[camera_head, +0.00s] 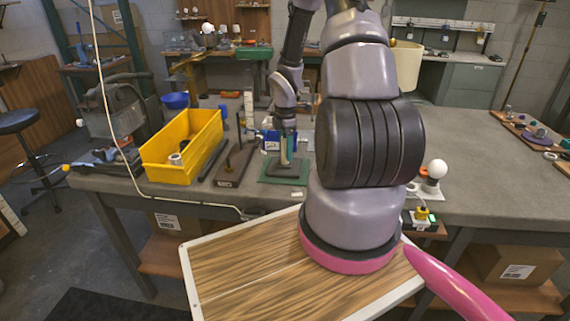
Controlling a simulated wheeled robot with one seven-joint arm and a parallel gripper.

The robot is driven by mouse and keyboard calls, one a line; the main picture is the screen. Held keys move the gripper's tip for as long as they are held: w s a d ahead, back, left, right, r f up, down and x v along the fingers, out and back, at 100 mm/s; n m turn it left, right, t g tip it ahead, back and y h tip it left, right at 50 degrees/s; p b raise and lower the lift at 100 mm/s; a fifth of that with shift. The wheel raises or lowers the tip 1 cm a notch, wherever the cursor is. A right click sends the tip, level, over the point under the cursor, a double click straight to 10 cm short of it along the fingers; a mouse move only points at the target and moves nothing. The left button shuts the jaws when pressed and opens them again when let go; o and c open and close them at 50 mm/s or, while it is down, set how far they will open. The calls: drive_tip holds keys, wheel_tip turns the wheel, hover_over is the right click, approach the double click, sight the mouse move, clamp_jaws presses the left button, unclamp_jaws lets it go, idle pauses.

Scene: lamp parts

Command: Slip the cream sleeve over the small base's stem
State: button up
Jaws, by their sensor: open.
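My gripper (286,134) points down over the bench, just above a short upright piece (286,152) that looks cream and green. That piece stands on a small dark base (284,171) on a green mat (270,180). The gripper is small in the picture, and I cannot tell whether its fingers touch the piece. I cannot tell sleeve from stem here. A second, brown base (230,178) with a thin upright rod stands to the left. A large cream shade (406,66) shows partly behind my arm.
A yellow bin (180,152) stands on the grey bench (460,150) at the left. A blue object (270,140) sits close behind the mat. A white bulb (436,169) stands at the right. The bench between the bulb and the right-hand tray (530,130) is clear.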

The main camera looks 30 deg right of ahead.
wheel_tip(320, 180, up, 11)
drive_tip(key=shift+r, duration=0.1)
drive_tip(key=s+a+r+m+t, duration=0.1)
drive_tip(key=s+a+r+m, duration=0.15)
drive_tip(key=r, duration=0.35)
drive_tip(key=s+a+r+m+t+h, duration=0.1)
drive_tip(key=r+m, duration=0.3)
drive_tip(key=r, duration=0.2)
drive_tip(key=s+a+r+m+t, duration=0.1)
drive_tip(key=s+a+r+m, duration=0.15)
drive_tip(key=r, duration=0.25)
drive_tip(key=s+a+r+m+t+y, duration=0.1)
drive_tip(key=s+a+r+m+t, duration=0.1)
drive_tip(key=s+r+m, duration=0.4)
drive_tip(key=s+a+r+m+t+y, duration=0.2)
drive_tip(key=s+a+r+m, duration=0.3)
drive_tip(key=s+r+m, duration=0.1)
drive_tip(key=shift+s+a+r, duration=0.25)
drive_tip(key=shift+s+a, duration=0.05)
drive_tip(key=shift+s, duration=0.55)
drive_tip(key=shift+w+a, duration=0.1)
